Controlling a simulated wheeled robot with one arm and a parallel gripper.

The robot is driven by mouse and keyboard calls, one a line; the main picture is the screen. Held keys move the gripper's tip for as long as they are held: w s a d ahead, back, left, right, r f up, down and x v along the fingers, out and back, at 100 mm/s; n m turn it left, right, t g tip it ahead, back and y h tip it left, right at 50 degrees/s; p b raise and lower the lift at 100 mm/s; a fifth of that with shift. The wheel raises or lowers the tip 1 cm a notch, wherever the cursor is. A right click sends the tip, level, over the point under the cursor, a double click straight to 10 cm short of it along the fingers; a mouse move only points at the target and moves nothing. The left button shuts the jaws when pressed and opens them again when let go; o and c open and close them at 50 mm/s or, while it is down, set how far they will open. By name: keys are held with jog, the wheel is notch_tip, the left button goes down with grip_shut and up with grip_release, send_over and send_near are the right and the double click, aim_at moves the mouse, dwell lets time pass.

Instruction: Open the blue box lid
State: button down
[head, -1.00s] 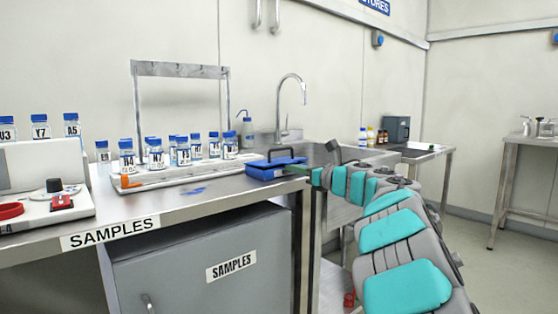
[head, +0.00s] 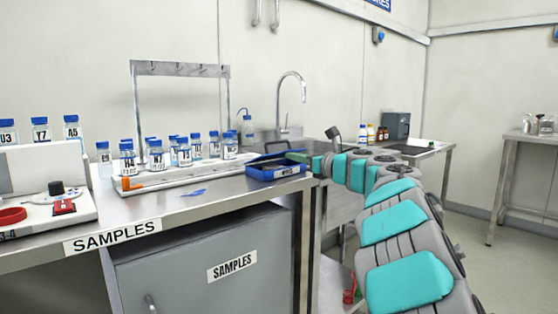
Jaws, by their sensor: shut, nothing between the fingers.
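The blue box (head: 272,175) sits on the steel bench near its right end, with a white label on its front. Its top looks open, with a dark inside showing. A blue strip that looks like the lid (head: 268,157) shows at the back of the box; its exact angle is too small to tell. My gripper (head: 298,156) is shut and empty at the box's back right, close to the lid. I cannot tell whether it touches the lid. My arm reaches in from the right, and the fingertips are small and partly hidden.
A white rack of blue-capped sample bottles (head: 180,177) stands just left of the box. A sink tap (head: 291,100) rises behind it. Blue marks (head: 194,192) lie on the bench top. A grey cabinet (head: 200,265) stands below. A console (head: 50,205) is at far left.

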jog(key=shift+r+p, duration=0.6)
jog(key=shift+r, duration=0.6)
jog(key=shift+w+a+r+p, duration=0.7)
jog(key=shift+w+r+p, duration=0.2)
jog(key=shift+p, duration=0.2)
jog(key=shift+w+a+r, duration=0.15)
jog(key=shift+w+a, duration=0.1)
jog(key=shift+w, duration=0.2)
jog(key=shift+w+a+r, duration=0.35)
jog(key=shift+w+r, duration=0.15)
jog(key=shift+r, duration=0.1)
